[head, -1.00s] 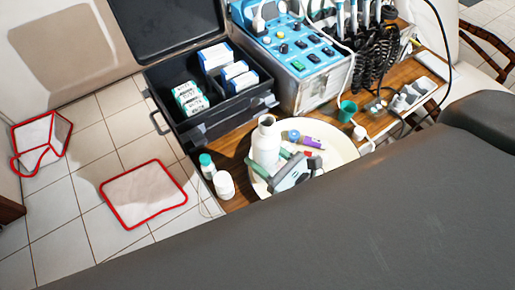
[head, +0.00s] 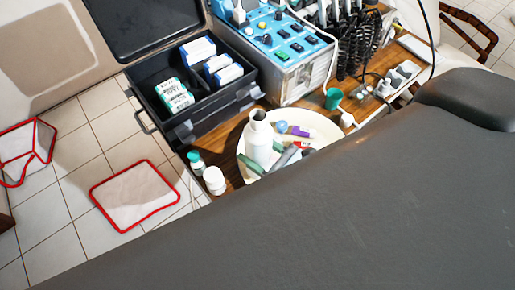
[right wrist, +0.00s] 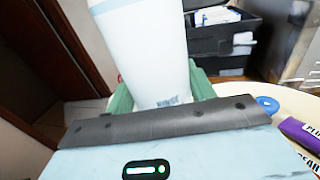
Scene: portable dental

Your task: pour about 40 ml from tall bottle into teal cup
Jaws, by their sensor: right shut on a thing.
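The tall white bottle (head: 258,143) stands near upright, open neck up, over the cream round tray (head: 326,126). My right gripper (head: 262,158) is shut on its lower body, with a green finger on each side. In the right wrist view the bottle (right wrist: 145,50) fills the space between the green fingers, and its printed label shows low down. I cannot tell whether its base touches the tray. The teal cup (head: 333,99) stands on the wooden top, right of and behind the bottle, apart from it. My left gripper is not in view.
A purple tube (head: 300,131) and a blue ring-like item (head: 281,126) lie on the tray. A black case (head: 190,90) and a blue control unit (head: 275,45) stand behind. The grey padded chair (head: 300,220) covers the front.

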